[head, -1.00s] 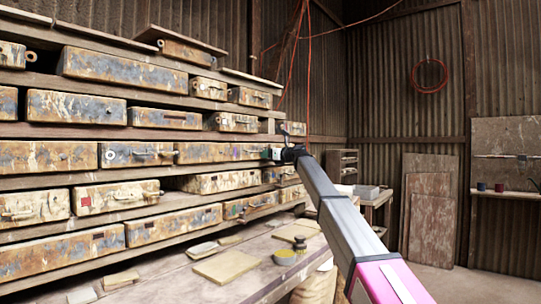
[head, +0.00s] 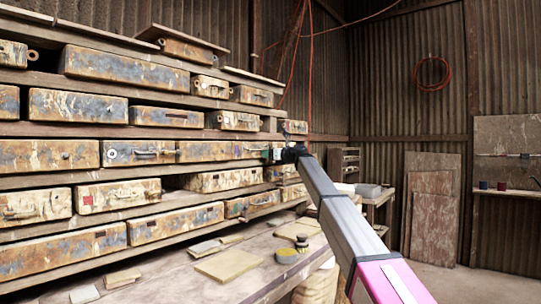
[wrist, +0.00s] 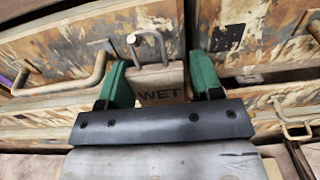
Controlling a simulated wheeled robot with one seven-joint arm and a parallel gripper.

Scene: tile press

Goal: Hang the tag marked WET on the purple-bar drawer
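The tag marked WET (wrist: 158,88) is a pale wooden block with a metal hook on top, upright between the green fingers of my gripper (wrist: 160,85).
Shelves of worn drawers fill the left side; one has a red square (head: 86,197). A workbench (head: 185,277) below holds flat boards and a yellow-topped round tin (head: 286,255). Bent handles (wrist: 90,78) stick out near the gripper. The floor at right is open.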

